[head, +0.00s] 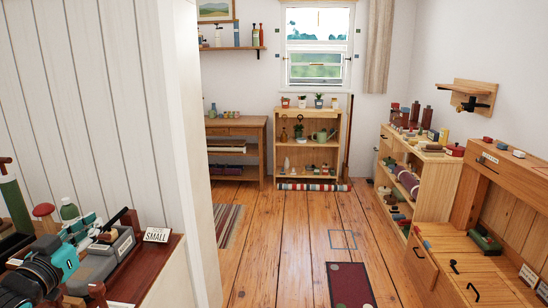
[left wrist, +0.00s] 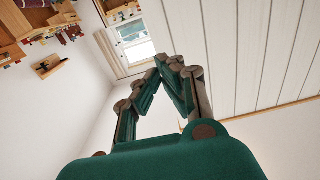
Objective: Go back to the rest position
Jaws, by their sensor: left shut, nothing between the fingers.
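My left gripper (head: 92,224) is at the lower left of the head view, in front of the side cabinet's top. In the left wrist view its green and brown fingers (left wrist: 171,63) meet at the tips, shut with nothing between them. They point towards the window and the white plank wall, and nothing touches them there. My right gripper is in neither view.
A cabinet top at lower left holds bottles, a grey block (head: 112,246) and a SMALL sign (head: 157,235). The plank wall (head: 110,100) stands close on the left. Shelves (head: 437,185) and a desk (head: 500,165) line the right. Wooden floor (head: 285,235) lies open between.

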